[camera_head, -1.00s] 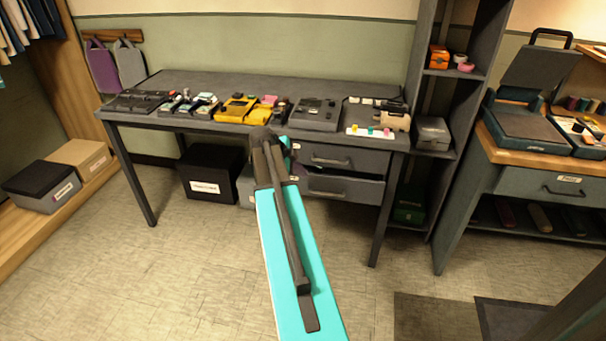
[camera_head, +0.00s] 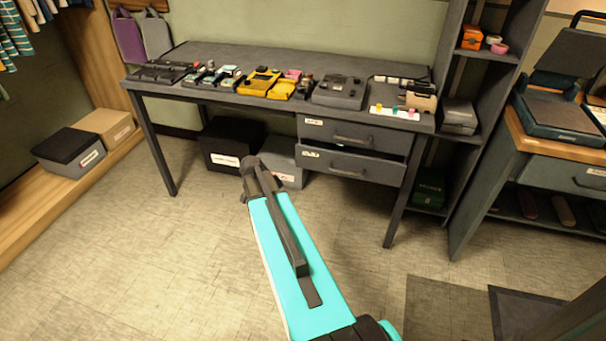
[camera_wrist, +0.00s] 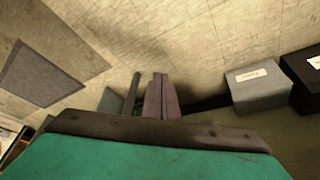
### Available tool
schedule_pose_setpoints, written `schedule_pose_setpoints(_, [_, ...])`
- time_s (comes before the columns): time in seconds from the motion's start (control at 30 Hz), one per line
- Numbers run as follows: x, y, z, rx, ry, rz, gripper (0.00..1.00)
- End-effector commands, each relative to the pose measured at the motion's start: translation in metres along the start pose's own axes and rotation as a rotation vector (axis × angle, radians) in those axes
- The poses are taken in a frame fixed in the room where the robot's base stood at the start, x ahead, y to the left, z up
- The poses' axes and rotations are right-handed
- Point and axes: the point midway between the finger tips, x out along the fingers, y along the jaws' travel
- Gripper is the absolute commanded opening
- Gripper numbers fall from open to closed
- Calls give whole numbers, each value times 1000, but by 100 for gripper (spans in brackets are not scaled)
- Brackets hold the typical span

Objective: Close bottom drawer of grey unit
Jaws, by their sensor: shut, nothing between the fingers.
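The grey drawer unit hangs under the right end of the desk in the head view. Its top drawer (camera_head: 350,135) looks shut. Its bottom drawer (camera_head: 352,171) stands out a little, with a dark gap and a pale strip above its front. It has a dark bar handle and a small label. My turquoise arm reaches toward the desk, its dark wrist left of and below the drawers. My gripper (camera_wrist: 161,92) is shut and empty in the wrist view, over the floor. Its fingertips are not clear in the head view, and no contact with the drawer shows.
A black box (camera_head: 229,148) and a grey box (camera_head: 287,165) stand under the desk, left of the drawers. Devices cover the desk (camera_head: 230,55). A desk leg (camera_head: 405,195) stands right of the drawers, beside a dark shelf. The floor in front is clear apart from dark mats.

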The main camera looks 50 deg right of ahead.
Motion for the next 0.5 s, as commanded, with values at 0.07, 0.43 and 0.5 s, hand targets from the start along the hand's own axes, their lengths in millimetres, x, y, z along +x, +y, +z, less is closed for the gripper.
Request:
schedule_pose_setpoints(0.07, [11,13,39,-129,-34,13,0])
schedule_pose_setpoints(0.43, [52,84,189,-708,-195,47,0])
schedule_pose_setpoints(0.5, [58,102,214,-814,-227,49,0])
